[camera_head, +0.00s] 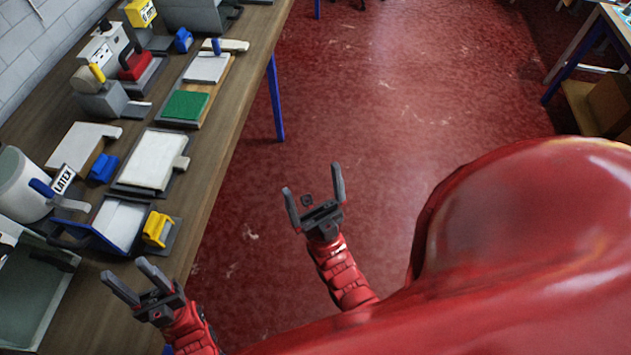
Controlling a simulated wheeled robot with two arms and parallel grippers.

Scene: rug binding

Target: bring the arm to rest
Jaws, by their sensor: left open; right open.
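My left gripper (138,283) is open and empty at the lower left, over the near part of the wooden workbench (197,190). Its two dark fingers point up and to the left in the picture. My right gripper (315,199) is open and empty over the red floor (370,110), to the right of the bench edge. Its two fingers are spread wide and point up in the picture. Both red forearms show behind the grippers.
The bench carries a white pot labelled LATEX (20,185), a blue tray (119,222), a yellow block (157,228), a white pad (148,160) and a green pad (186,105). A shelf unit (590,100) stands far right. The floor between is clear.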

